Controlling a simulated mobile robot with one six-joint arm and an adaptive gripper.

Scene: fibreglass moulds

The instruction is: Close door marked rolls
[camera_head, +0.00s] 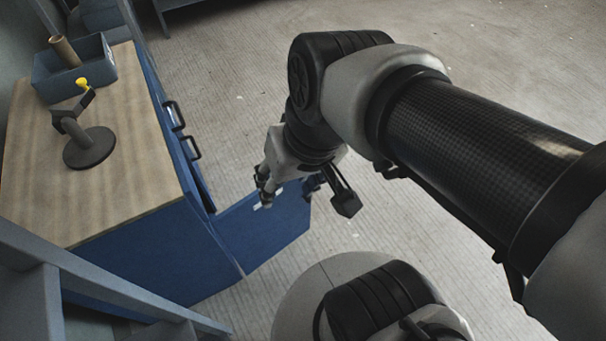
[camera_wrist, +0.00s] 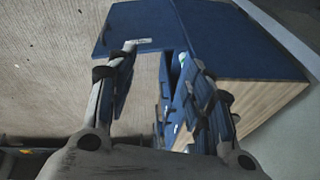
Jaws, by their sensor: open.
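The blue cabinet door (camera_head: 270,228) stands open, swung out from the near end of the blue cabinet (camera_head: 165,245). It bears a small white label, too small to read; the door (camera_wrist: 130,22) and label also show in the wrist view. My gripper (camera_head: 287,188) is open with nothing between its fingers, at the upper edge of the door. In the wrist view my gripper (camera_wrist: 160,58) has its left fingertip over the label and its right finger in front of the cabinet side. I cannot tell whether either finger touches the door.
The cabinet's wooden top (camera_head: 130,175) holds a blue bin (camera_head: 75,72) with a cardboard tube (camera_head: 64,50) and a dark round-based stand (camera_head: 90,148) with a yellow tip. Black handles (camera_head: 184,132) stick out from its front. Grey rails (camera_head: 100,285) stand at lower left. Floor beyond is clear.

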